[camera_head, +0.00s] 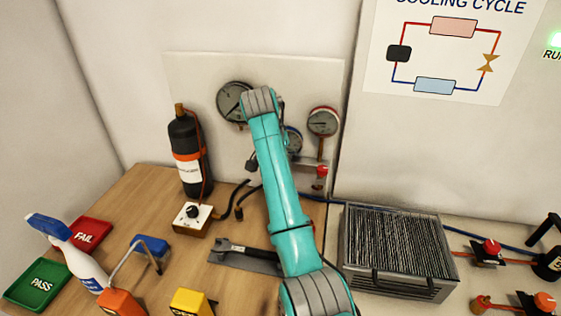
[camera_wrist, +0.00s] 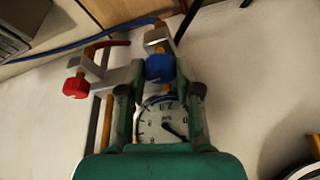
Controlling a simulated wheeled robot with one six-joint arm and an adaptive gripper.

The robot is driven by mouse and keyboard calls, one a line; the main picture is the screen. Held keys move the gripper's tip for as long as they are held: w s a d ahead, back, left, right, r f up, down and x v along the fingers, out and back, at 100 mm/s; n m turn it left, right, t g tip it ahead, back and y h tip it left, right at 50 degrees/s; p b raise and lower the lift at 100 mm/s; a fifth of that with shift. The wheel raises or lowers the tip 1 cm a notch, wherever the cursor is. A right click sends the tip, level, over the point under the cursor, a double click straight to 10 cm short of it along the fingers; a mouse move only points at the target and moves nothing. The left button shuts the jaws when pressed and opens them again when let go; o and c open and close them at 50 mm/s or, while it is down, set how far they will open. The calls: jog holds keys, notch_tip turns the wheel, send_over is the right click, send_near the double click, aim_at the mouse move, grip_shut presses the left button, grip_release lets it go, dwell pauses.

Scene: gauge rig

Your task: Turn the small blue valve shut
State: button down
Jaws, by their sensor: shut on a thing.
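The small blue valve (camera_wrist: 157,66) shows in the wrist view as a round blue knob on a grey metal block. My gripper (camera_wrist: 160,77) has one finger on each side of the knob and is shut on it. A white-faced dial gauge (camera_wrist: 161,122) shows between the fingers, nearer my palm. In the head view my teal arm reaches up to the gauge panel (camera_head: 200,75) and hides the blue valve and my fingertips. A blue-rimmed gauge (camera_head: 293,140) shows partly beside the arm.
A red valve knob (camera_wrist: 75,87) sits beside the blue one, and also shows in the head view (camera_head: 321,171). A red-rimmed gauge (camera_head: 323,121) and a dark gauge (camera_head: 232,100) flank my arm. A black cylinder (camera_head: 188,150) stands left; a finned metal unit (camera_head: 395,245) stands right.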

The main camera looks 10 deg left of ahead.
jog(key=shift+m+h, duration=0.3)
jog(key=shift+m, duration=0.5)
jog(key=c, duration=1.1)
grip_release()
jog(key=v, duration=0.7)
jog(key=shift+r, duration=0.25)
jog(key=shift+a, duration=0.1)
